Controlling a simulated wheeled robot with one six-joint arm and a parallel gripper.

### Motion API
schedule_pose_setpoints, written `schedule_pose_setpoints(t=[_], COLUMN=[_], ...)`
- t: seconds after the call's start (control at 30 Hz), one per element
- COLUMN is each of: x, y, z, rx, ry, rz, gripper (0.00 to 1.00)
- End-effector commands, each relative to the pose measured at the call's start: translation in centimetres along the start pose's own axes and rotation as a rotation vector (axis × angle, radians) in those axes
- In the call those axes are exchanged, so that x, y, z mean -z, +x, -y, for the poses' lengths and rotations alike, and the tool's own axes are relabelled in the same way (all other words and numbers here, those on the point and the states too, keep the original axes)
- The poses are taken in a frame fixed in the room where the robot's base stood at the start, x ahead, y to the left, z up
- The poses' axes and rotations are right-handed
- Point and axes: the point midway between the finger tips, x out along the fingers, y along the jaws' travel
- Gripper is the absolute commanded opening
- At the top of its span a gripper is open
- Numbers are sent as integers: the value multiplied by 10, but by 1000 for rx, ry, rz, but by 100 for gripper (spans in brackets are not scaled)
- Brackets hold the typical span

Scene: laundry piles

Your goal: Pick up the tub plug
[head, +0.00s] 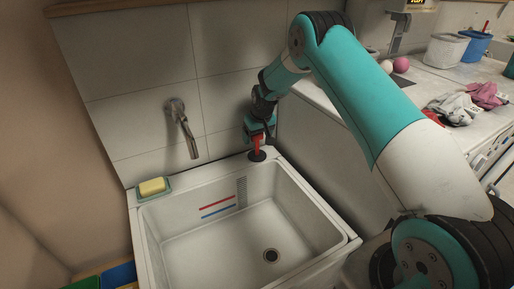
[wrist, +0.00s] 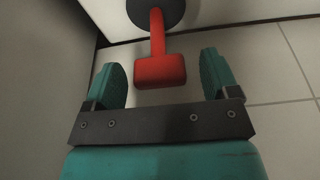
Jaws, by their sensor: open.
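The tub plug (wrist: 160,70) has a red T-shaped handle on a dark round base. It sits on the back right corner of the sink's rim, and it also shows small in the head view (head: 257,154). My gripper (wrist: 160,75) is open, with its two teal fingers on either side of the red handle's crossbar. Gaps show between each finger and the handle. In the head view, my gripper (head: 259,138) is at the plug, and its fingers are too small there to make out clearly.
The white sink (head: 352,243) has an empty basin with a drain (head: 271,255). A tap (head: 182,128) juts from the tiled wall to the left. A yellow soap bar (head: 153,187) lies in a dish at the back left corner. A counter with laundry (head: 455,108) stands on the right.

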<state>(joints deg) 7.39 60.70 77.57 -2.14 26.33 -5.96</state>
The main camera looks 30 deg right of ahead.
Motion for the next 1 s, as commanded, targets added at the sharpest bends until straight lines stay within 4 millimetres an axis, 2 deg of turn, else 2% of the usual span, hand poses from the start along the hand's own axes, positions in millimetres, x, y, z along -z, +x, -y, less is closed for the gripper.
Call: schedule_pose_setpoints(t=[0.1, 0.33, 0.6, 0.63, 1.0], x=[0, 0, 0, 0, -1], y=[7, 8, 8, 8, 6], z=[0, 0, 0, 0, 0], rx=[0, 0, 0, 0, 0], ry=[0, 0, 0, 0, 0], rz=[0, 0, 0, 0, -2], gripper=[81, 79, 16, 12, 12])
